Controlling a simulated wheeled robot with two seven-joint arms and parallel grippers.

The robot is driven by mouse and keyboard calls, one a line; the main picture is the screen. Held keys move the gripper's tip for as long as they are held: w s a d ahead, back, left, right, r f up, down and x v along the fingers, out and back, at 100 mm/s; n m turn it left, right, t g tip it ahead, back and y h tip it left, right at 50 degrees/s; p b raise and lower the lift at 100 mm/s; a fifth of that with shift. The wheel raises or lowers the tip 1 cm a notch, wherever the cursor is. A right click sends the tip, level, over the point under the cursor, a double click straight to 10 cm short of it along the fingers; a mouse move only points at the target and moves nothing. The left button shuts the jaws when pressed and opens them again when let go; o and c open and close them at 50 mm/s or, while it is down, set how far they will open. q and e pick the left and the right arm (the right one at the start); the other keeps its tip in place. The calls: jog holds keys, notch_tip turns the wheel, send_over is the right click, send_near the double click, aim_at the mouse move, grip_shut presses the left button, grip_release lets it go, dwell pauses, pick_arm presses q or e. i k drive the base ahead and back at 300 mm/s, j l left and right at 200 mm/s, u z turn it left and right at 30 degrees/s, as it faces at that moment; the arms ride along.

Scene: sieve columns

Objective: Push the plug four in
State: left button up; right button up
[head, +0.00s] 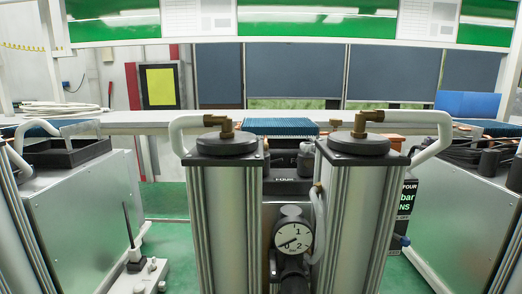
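A black block with the label FOUR (285,180) sits between two upright metal columns, the left column (227,225) and the right column (352,220). Dark rounded fittings (306,158) stand just above and behind the label. I cannot tell which of them is the plug, or how deep anything is seated. A round white gauge (292,237) with a dark rim sits below the label. Neither of my grippers shows in the head view.
Brass elbows (219,126) and pale hoses (431,121) top the columns. Metal cabinets stand left (90,205) and right (462,215). A white bench (150,122) runs behind. A small device with a black antenna (137,262) is low at left. Green floor (168,205) shows between.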

aim_at(396, 139)
jog(key=z, duration=0.85)
jog(key=l+u, duration=0.35)
jog(key=l, duration=0.2)
jog(key=i, duration=0.05)
